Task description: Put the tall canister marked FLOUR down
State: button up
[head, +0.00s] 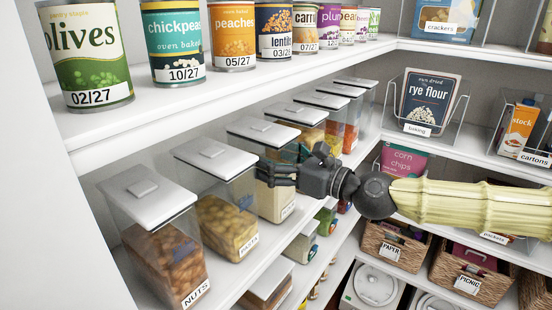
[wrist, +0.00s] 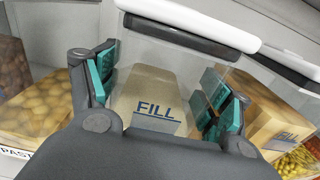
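The tall canister (head: 275,195) is a clear box with a white lid and pale contents. It appears upright in the row on the middle shelf (head: 257,282). Its front label is too small to read here. In the wrist view the canister (wrist: 160,85) fills the middle, with "FILL" and a blue line on it. My gripper (head: 283,172) reaches it from the right. In the wrist view my gripper (wrist: 160,88) has a teal pad against each side wall, with no clear gap. The canister's base seems at shelf level, but contact is hard to see.
The PASTA canister (head: 228,222) stands close on the left, with the NUTS canister (head: 165,262) beyond it. Another canister (head: 306,130) stands close on the other side. Cans line the shelf above, including the peaches can (head: 233,38). Side shelves hold baskets (head: 394,245).

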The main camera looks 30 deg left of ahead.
jog(key=shift+o, duration=0.4)
jog(key=shift+r, duration=0.1)
jog(key=shift+d, duration=0.15)
jog(key=s+d+b, duration=0.1)
jog(key=d+b, duration=0.3)
jog(key=d, duration=0.7)
jog(key=shift+s+d, duration=0.3)
jog(key=shift+d, duration=0.1)
